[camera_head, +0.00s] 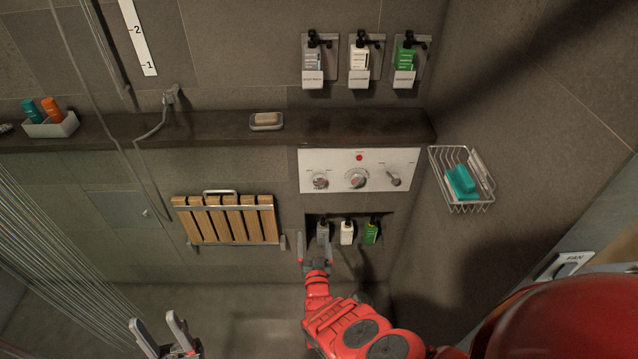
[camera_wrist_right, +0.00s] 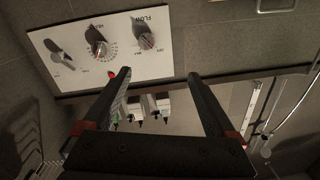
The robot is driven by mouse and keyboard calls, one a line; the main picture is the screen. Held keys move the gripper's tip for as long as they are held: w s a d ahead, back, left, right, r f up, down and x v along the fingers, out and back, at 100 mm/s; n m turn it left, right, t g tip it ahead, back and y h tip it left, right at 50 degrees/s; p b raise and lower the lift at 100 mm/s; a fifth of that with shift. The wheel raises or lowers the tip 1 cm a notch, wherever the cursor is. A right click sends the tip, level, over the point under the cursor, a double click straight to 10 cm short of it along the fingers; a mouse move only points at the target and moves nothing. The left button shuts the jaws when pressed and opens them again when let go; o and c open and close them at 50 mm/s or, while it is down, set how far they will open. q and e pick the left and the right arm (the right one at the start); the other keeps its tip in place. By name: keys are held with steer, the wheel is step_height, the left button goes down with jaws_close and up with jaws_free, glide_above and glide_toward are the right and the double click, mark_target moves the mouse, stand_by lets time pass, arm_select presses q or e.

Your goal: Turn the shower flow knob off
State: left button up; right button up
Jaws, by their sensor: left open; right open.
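The flow knob (camera_head: 320,180) is the leftmost control on the white panel (camera_head: 335,158), which is fixed to the tiled wall below the ledge. In the right wrist view the panel appears inverted, with the flow knob (camera_wrist_right: 145,41) at its right under the FLOW label. I cannot read its setting surely. My right gripper (camera_head: 315,243) is open and empty, below the panel in the head view and apart from the knob. Its spread fingers (camera_wrist_right: 160,74) also show in the wrist view. My left gripper (camera_head: 154,318) is open and empty at the lower left.
A middle dial (camera_head: 357,179) and a lever (camera_head: 394,179) share the panel. Small bottles (camera_head: 347,232) stand in a niche below it. A slatted folding seat (camera_head: 228,220) is left, a wire basket (camera_head: 462,180) right. Pale streaks like falling water (camera_head: 45,265) show at left.

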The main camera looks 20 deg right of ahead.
steer(key=r+p+v, duration=0.1)
steer(key=p+v, duration=0.3)
steer(key=v, duration=0.9)
steer(key=shift+s, duration=0.15)
steer(key=shift+r, duration=0.15)
